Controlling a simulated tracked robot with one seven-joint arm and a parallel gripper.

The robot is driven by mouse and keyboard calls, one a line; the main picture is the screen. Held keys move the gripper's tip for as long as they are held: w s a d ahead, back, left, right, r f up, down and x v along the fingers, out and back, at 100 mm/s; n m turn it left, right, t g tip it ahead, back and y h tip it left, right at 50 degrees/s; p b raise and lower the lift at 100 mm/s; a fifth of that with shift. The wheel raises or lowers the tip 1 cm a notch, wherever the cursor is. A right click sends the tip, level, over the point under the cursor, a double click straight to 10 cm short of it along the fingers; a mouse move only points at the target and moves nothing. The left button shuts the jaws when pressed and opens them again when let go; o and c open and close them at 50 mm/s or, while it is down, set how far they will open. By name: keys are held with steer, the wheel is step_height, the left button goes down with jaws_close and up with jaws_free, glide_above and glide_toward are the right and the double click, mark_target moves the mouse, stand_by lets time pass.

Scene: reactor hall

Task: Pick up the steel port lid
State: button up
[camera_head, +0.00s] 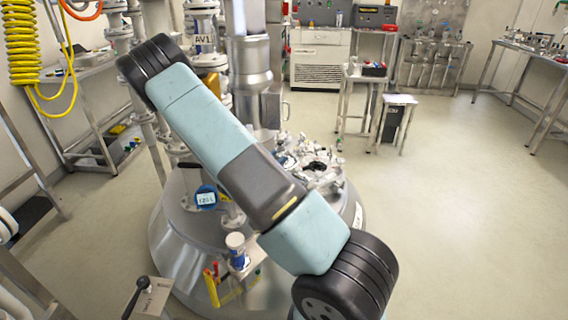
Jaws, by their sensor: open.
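The reactor vessel (185,255) has a domed steel top below the middle of the head view. On its right side is a round port (318,166) ringed by several clamps, with a dark centre. I cannot clearly pick out the steel port lid; my arm covers much of the vessel top. My arm crosses the view from bottom right to upper left. My gripper is not visible, so its place relative to the port cannot be told.
Pipes and a steel column (250,70) rise behind my arm. A blue round gauge (205,197) and a white-capped container (237,247) sit at the vessel's front. A black-handled lever (138,290) stands at lower left. The floor (460,220) at right is clear.

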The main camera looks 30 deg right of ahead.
steer(key=shift+x, duration=1.6)
steer(key=shift+c, duration=0.3)
jaws_close()
